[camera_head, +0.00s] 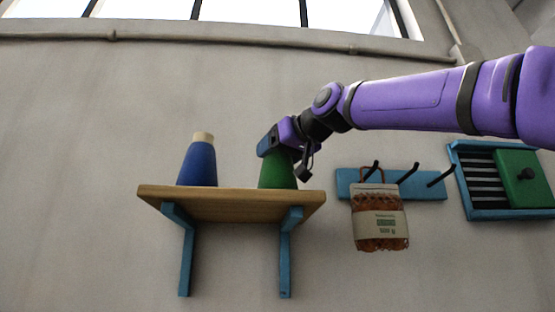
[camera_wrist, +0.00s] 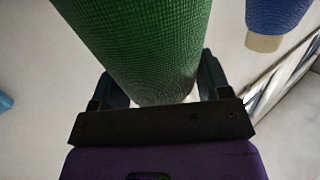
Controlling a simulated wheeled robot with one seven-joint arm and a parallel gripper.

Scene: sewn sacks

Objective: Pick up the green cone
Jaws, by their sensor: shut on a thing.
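The green cone (camera_head: 277,170) stands on the right part of a wooden shelf (camera_head: 235,203) on the wall. Its upper part is hidden by my gripper in the head view. My gripper (camera_head: 277,152) reaches it from above right and is shut on it. In the wrist view the green cone (camera_wrist: 140,50) fills the upper middle, between the two dark fingers of my gripper (camera_wrist: 160,90). I cannot tell any gap between the cone's base and the shelf.
A blue cone (camera_head: 198,164) with a pale tip stands on the shelf's left part; it also shows in the wrist view (camera_wrist: 275,15). Right of the shelf, a blue hook rail (camera_head: 425,188) holds a netted bag (camera_head: 380,228). A blue frame with a green panel (camera_head: 524,180) is farther right.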

